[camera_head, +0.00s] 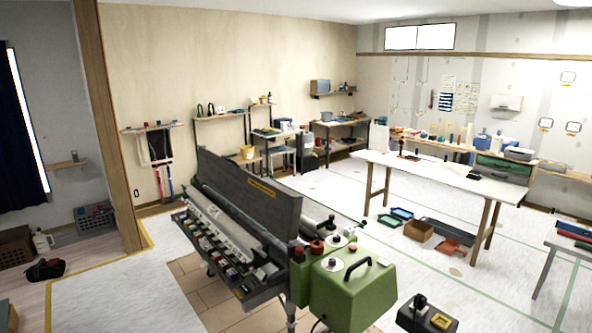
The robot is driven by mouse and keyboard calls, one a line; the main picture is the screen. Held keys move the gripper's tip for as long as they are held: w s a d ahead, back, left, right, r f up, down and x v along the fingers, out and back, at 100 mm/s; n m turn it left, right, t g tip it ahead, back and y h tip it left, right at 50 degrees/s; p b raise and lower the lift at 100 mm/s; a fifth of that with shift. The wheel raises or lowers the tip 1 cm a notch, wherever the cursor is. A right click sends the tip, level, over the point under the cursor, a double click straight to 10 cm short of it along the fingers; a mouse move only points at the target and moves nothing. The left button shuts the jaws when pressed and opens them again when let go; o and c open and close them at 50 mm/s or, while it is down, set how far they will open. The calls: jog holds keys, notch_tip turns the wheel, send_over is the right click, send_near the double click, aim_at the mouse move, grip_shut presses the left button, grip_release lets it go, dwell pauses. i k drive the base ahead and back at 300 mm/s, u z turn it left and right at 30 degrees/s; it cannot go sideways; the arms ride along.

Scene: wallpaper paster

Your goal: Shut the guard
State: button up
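The wallpaper paster stands in the lower middle of the head view, with a green end housing (352,288) that has a black handle on top. Its guard (248,196) is a long dark grey panel with a yellow label. The guard stands raised, nearly upright, along the length of the machine. Rollers and a pale tray (222,228) show uncovered in front of it. My gripper is not in view.
A white work table (440,175) stands at the right, with crates and a cardboard box (418,231) under it. A dark box with knobs (427,315) is at the bottom right. Pale floor (110,292) is free left of the paster.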

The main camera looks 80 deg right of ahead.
aim_at(279, 211)
jog(key=z, duration=2.15)
jog(key=i, duration=0.7)
jog(key=z, duration=0.45)
jog(key=k, duration=0.85)
jog(key=u, duration=0.25)
jog(key=i, duration=0.8)
jog(key=u, duration=0.4)
